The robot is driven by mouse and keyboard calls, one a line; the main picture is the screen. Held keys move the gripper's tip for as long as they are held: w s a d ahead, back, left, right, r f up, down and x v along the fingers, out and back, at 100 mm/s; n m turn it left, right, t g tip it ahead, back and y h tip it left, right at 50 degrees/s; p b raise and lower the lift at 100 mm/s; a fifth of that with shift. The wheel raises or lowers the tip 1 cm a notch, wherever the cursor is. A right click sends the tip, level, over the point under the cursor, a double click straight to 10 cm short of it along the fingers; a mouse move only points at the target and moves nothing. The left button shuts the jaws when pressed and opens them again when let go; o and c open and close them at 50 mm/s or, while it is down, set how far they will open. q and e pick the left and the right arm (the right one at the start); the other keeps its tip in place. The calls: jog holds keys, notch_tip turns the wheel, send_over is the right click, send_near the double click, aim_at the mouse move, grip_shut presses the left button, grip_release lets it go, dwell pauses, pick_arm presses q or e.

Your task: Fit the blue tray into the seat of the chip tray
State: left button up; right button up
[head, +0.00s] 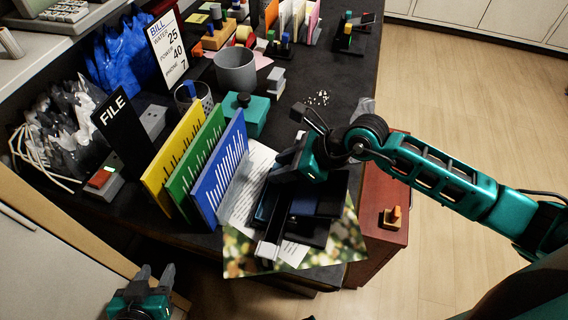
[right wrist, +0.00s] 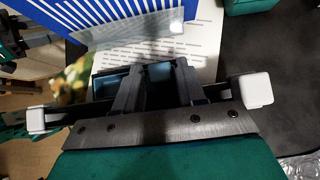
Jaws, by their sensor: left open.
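A black tray (head: 318,229) lies on papers at the desk's front edge, under my right gripper. A dark blue piece (head: 303,205) shows at its middle, partly covered by the gripper; I cannot tell whether it is seated. In the right wrist view a dark box with blue inside (right wrist: 160,72) shows between and behind the fingers. My right gripper (right wrist: 160,85) has its fingers apart around that spot; whether they press on anything is unclear. My left gripper (head: 153,275) is open and empty at the lower left, away from the tray.
Yellow (head: 172,158), green (head: 201,160) and blue (head: 222,168) binders stand upright just left of the tray. A grey cup (head: 236,70) and a teal box (head: 246,113) are behind. A red cabinet (head: 385,195) is at the right.

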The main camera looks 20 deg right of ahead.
jog(key=shift+o, duration=1.4)
jog(key=v, duration=1.1)
jog(key=shift+s+d+r+p, duration=0.15)
jog(key=shift+d+r+p, duration=0.1)
jog(key=shift+d+p, duration=0.05)
jog(key=shift+s+d+r, duration=0.2)
jog(key=shift+d+r, duration=0.05)
jog(key=shift+r, duration=0.2)
